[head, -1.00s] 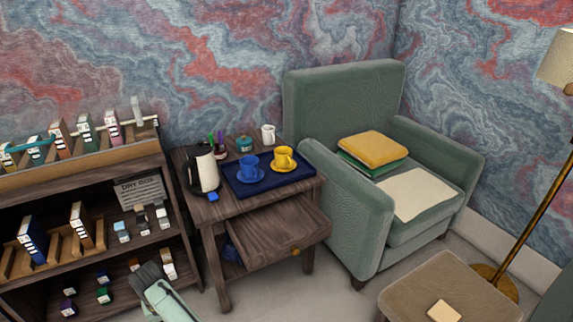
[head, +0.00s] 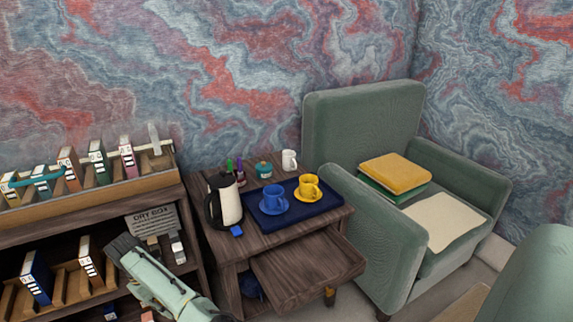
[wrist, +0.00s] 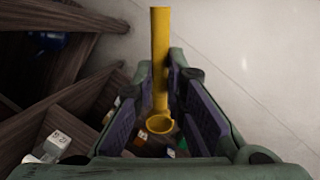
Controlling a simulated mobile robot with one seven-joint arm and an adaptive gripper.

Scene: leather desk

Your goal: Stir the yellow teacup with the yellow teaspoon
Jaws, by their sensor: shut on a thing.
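The yellow teacup (head: 309,186) stands upright on a yellow saucer (head: 319,199), on a dark blue tray on the small wooden table. Its inside is too small to make out. My gripper (wrist: 165,100) is shut on the yellow teaspoon (wrist: 160,60) in the wrist view. The spoon's long handle runs up the picture, and its round end is lower, between the purple pads. In the head view my arm reaches in at the lower left, in front of the shelf, apart from the cup. The fingertips and spoon are not clear there.
A blue cup (head: 273,197) on a saucer shares the tray (head: 325,205). A kettle (head: 227,200) stands left of it; a teal pot (head: 264,169) and white mug (head: 289,160) stand behind. The table's drawer (head: 310,270) sticks out in front. A green armchair (head: 350,125) stands right, a shelf left.

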